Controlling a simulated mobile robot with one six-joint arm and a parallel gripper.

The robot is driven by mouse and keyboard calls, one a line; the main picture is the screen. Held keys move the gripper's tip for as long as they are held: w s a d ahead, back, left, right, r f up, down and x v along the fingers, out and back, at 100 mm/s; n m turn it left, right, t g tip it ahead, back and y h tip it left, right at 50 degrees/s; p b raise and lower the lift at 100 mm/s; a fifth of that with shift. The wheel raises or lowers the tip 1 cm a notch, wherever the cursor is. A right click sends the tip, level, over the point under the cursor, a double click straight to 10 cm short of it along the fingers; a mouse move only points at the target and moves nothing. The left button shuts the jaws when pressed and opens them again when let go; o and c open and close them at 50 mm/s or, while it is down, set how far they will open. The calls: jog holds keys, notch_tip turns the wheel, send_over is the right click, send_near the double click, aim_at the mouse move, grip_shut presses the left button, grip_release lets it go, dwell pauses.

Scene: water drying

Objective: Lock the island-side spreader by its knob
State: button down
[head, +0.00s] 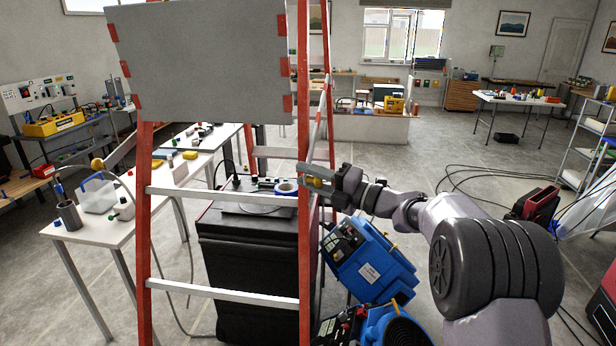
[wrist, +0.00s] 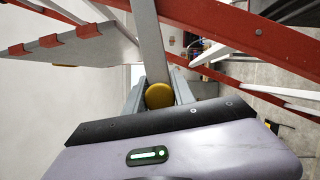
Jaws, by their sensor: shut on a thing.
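A red stepladder (head: 143,230) with grey steps stands in front of me. Its round yellow knob (wrist: 159,95) sits on a flat grey spreader bar (wrist: 148,40) in the wrist view. My gripper (head: 322,178) reaches in from the right to the ladder's right side. Its fingers lie on both sides of the knob and are shut on it. In the head view the knob (head: 318,183) is small and partly covered by the fingers. Most of the spreader bar is hard to make out there, so its lock state cannot be told.
A large grey panel (head: 200,62) covers the ladder's top. A black case (head: 250,265) stands behind the ladder, and blue machines (head: 368,262) stand on the floor below my arm. A white workbench (head: 110,205) is at left. Cables (head: 480,172) lie on the floor at right.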

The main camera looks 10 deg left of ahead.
jog(key=r+m+p, duration=0.1)
jog(key=r+p, duration=0.1)
jog(key=p, duration=0.3)
jog(key=r+m+p, duration=0.1)
jog(key=r+p, duration=0.1)
jog(key=p, duration=0.3)
jog(key=shift+s+r+h+p, duration=0.1)
jog(key=shift+s+h+p, duration=0.1)
jog(key=shift+h+p, duration=0.2)
jog(key=p, duration=0.2)
jog(key=shift+r+m+p, duration=0.2)
jog(key=shift+m+p, duration=0.2)
jog(key=shift+f, duration=0.3)
jog(key=c, duration=1.1)
grip_release()
